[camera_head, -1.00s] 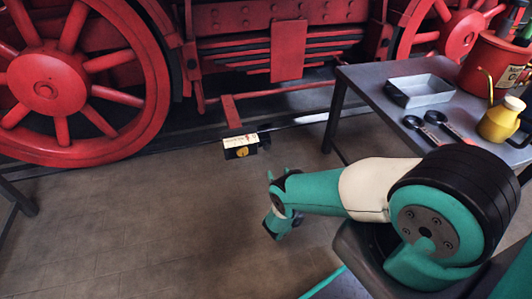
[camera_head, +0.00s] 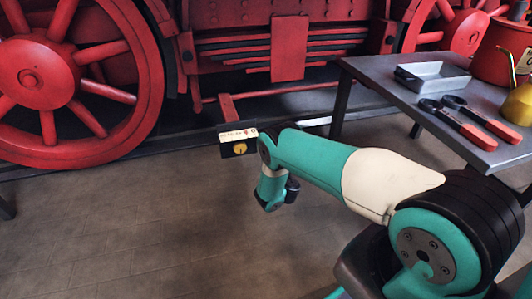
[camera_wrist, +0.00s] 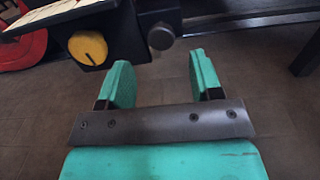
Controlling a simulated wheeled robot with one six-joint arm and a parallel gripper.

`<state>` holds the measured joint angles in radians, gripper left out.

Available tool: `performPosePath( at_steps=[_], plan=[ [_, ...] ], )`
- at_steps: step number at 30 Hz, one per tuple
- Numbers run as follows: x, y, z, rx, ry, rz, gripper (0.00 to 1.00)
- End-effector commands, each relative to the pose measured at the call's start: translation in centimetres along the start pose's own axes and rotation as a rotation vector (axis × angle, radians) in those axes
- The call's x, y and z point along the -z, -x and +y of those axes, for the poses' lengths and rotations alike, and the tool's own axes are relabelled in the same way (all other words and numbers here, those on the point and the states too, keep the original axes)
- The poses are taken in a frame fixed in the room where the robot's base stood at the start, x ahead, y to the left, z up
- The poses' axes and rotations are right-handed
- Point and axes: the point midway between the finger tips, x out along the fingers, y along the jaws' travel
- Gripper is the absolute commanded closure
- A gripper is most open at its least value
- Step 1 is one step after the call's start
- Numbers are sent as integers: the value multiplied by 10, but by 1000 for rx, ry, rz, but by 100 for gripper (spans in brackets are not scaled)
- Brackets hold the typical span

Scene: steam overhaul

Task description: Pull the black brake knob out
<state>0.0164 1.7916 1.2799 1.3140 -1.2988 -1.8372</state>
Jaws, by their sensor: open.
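The black brake knob (camera_wrist: 161,37) is a dark round knob at the right side of a black box (camera_wrist: 116,30) in the wrist view. A yellow knob (camera_wrist: 88,47) with a dark pointer sits on the same box, left of the black one. My gripper (camera_wrist: 161,75) is open and empty. Its two green fingers point up toward the black knob, which lies just beyond and between their tips in the picture. In the head view the box (camera_head: 238,143) shows left of my arm. The black knob and my fingers cannot be made out there.
A grey table (camera_head: 380,88) at the right holds a metal tray (camera_head: 433,78), two tools with red-orange handles (camera_head: 478,128), a yellow can (camera_head: 518,104) and a red bucket (camera_head: 500,55). The red locomotive wheel (camera_head: 75,85) stands at the left. The floor in front is clear.

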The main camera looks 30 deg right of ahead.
Motion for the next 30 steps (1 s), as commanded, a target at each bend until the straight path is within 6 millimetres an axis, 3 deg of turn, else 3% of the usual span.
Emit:
performPosePath(
  at_steps=[2,11,30],
  plan=[
    [8,-6,0,1,-1,-2,41],
    [3,-20,-2,3,-2,-3,41],
    [1,-71,-3,6,-2,-1,41]
  ],
)
